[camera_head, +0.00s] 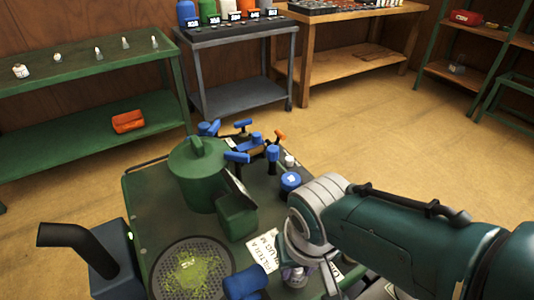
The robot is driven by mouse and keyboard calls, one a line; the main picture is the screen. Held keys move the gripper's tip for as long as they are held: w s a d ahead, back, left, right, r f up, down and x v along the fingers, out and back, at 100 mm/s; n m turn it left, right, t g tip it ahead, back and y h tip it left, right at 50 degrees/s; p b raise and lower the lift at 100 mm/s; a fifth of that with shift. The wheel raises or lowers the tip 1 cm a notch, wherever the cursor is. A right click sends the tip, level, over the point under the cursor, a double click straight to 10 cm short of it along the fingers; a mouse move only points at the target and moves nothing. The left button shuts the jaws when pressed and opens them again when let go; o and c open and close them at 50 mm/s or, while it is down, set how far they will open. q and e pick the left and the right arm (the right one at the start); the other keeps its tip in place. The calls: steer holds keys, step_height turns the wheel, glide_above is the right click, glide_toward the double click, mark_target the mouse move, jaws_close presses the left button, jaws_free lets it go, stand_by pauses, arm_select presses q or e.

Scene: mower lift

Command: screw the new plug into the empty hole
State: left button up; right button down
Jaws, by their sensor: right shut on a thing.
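My right arm comes in from the right, and my right gripper (296,276) points down at the near right part of the green machine (140,195). It is shut on a small pale piece, mostly hidden by the wrist, that I take to be the new plug. The empty hole cannot be made out; the wrist covers that area. A white printed label (263,250) lies just left of the gripper. My left gripper is not in view.
A green bench (75,65) holds small parts; a grey cart (240,38) stands behind.

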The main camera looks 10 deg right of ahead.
steer(key=m, duration=0.3)
steer(key=shift+a, duration=0.1)
steer(key=shift+m+h+b, duration=0.4)
steer(key=shift+m+b, duration=0.1)
steer(key=shift+m, duration=1)
steer(key=c, duration=0.5)
jaws_free()
steer(key=shift+r, duration=0.1)
step_height(320, 180, up, 8)
steer(key=p, duration=0.8)
